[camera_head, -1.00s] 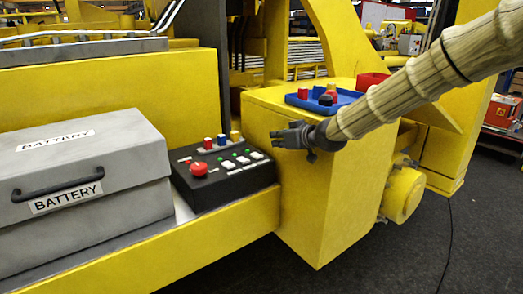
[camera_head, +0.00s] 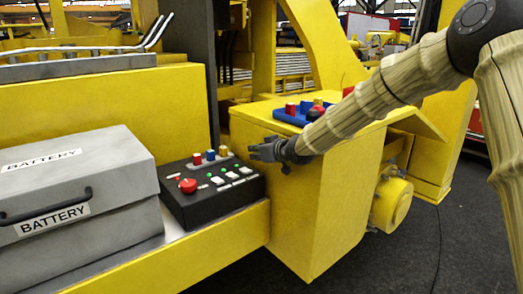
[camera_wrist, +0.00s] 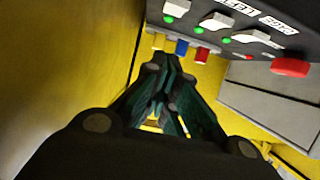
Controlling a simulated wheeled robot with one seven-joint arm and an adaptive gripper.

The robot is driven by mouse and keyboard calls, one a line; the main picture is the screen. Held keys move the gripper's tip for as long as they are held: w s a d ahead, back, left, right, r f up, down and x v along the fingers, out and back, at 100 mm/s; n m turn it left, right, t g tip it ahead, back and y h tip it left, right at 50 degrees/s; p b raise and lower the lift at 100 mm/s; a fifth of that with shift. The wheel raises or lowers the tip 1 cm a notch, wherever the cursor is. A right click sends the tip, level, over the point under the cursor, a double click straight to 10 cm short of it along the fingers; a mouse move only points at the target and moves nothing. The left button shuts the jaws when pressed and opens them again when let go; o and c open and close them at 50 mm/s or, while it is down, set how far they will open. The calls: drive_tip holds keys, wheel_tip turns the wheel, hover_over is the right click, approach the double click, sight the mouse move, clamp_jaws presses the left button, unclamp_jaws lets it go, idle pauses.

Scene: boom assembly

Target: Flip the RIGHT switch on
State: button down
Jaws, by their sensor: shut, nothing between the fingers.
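The black control box (camera_head: 208,208) sits on the yellow ledge. On its top are a red button (camera_head: 188,186) and three white switches in a row. The rightmost switch, which I take as the right switch (camera_head: 246,170), is at the box's right end in the head view. In the wrist view, where the box is at the top, it appears as the leftmost switch (camera_wrist: 176,8). My gripper (camera_head: 253,150) is shut and empty, pointing left, just above and behind the box's right end in the picture. In the wrist view its fingertips (camera_wrist: 158,62) are apart from the switches.
A grey battery case (camera_head: 90,215) stands left of the box. Red, blue and yellow knobs (camera_head: 210,155) rise at the box's back. A yellow cabinet (camera_head: 305,215) stands at the right, with a blue tray (camera_head: 284,117) on top. Open floor lies in front.

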sight(246, 170)
drive_tip(key=p+x, duration=0.1)
drive_tip(key=x, duration=0.2)
drive_tip(key=shift+w+a, duration=0.2)
wheel_tip(246, 170, down, 3)
drive_tip(key=shift+s+f+p, duration=0.1)
drive_tip(key=shift+p, duration=0.5)
drive_tip(key=shift+d+f, duration=0.1)
drive_tip(key=shift+f, duration=0.45)
